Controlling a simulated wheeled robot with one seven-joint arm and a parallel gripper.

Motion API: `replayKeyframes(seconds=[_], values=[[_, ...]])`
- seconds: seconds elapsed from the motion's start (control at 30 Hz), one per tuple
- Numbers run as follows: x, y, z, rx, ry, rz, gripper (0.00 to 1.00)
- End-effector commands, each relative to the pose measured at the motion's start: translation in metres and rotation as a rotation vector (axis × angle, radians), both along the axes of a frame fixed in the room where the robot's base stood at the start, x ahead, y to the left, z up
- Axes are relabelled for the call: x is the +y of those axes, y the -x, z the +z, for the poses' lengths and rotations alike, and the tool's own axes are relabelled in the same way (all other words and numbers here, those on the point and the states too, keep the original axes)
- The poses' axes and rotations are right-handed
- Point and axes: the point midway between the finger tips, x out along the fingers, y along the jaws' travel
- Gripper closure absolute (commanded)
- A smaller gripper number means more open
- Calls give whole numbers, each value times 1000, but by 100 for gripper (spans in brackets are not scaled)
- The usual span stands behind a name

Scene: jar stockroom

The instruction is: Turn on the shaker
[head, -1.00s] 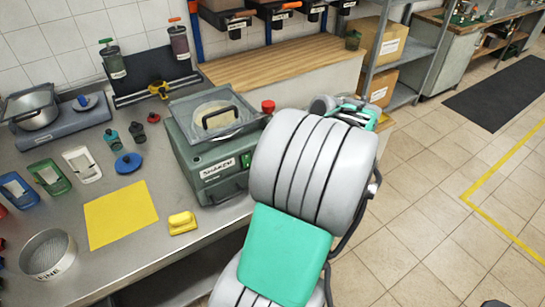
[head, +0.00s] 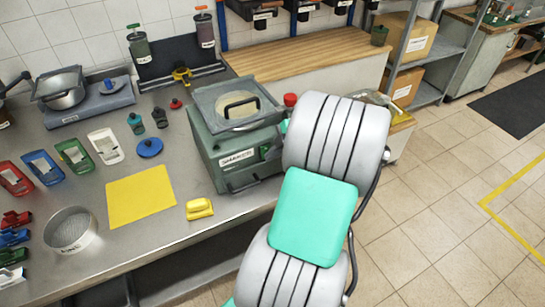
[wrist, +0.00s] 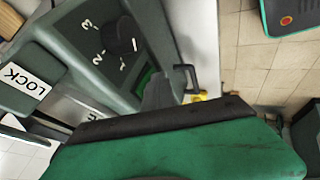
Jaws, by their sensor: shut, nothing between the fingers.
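The shaker (head: 232,176) is a grey-green machine with a clear lid and black handle, standing on the steel bench left of my arm. Its front carries a label and a green switch (head: 265,152). In the wrist view the shaker's panel (wrist: 75,40) shows a black dial (wrist: 119,35) marked 1, 2, 3, a LOCK label and the green switch (wrist: 145,80), partly covered. My gripper (wrist: 160,92) is shut and empty, its tip close to the switch; I cannot tell whether they touch. In the head view my arm hides most of the gripper.
A red knob (head: 290,99) stands at the shaker's right rear. A yellow block (head: 199,208) and yellow mat (head: 141,196) lie on the bench to its left. A wooden counter (head: 300,56) is behind. Open tiled floor lies to the right.

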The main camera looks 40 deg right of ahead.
Motion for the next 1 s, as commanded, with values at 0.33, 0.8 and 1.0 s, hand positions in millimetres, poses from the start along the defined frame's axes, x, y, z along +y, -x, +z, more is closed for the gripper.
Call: replayKeyframes(seconds=[0.33,0.8,1.0], values=[[-2,-5,-16,-171,53,-1,100],[0,-6,-10,-171,48,-1,100],[0,-6,-3,-171,49,1,100]])
